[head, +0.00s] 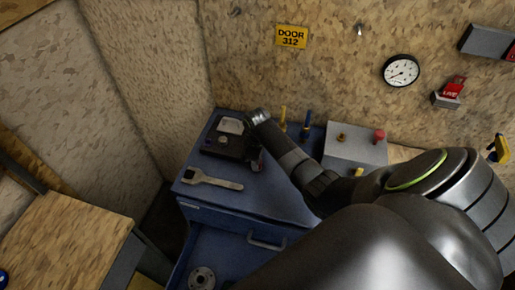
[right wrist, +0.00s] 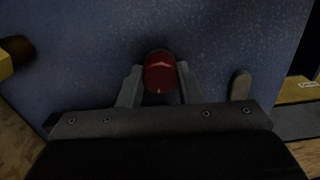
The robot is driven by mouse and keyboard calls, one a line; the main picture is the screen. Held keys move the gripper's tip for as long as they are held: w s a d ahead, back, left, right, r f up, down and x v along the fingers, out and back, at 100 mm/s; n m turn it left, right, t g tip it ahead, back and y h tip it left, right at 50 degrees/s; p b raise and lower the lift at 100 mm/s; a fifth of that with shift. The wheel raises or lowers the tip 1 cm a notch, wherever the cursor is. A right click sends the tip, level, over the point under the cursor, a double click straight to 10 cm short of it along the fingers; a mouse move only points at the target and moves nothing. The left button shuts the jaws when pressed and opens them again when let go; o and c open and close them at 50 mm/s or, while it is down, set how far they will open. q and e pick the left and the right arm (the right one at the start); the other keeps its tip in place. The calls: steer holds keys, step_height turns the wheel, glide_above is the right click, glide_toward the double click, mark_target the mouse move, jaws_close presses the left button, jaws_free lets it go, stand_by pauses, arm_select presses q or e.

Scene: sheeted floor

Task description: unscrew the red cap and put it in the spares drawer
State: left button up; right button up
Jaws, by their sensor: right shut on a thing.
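The red cap (right wrist: 160,74) sits between the two fingertips of my right gripper (right wrist: 160,82) in the right wrist view, with the speckled blue top beneath. I cannot tell whether anything is attached under the cap. In the head view my right arm reaches over the blue cabinet (head: 268,192), and the gripper is at its top, where the cap is mostly hidden and dark. The cabinet's drawer (head: 225,255) is pulled open at the front, with a round metal disc (head: 202,277) inside. My left gripper is not in view.
A wrench (head: 212,180) lies near the cabinet's front edge. A grey box (head: 352,150) with a red knob (head: 379,135) stands at the right. Upright yellow (head: 283,117) and blue (head: 306,122) handles stand behind. A wooden table (head: 70,235) is at the lower left.

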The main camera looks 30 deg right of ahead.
steer(key=n, duration=0.7)
steer(key=shift+n, duration=0.3)
steer(key=n, duration=0.7)
steer(key=shift+n, duration=0.3)
steer(key=o, duration=1.2)
steer(key=shift+c, duration=0.9)
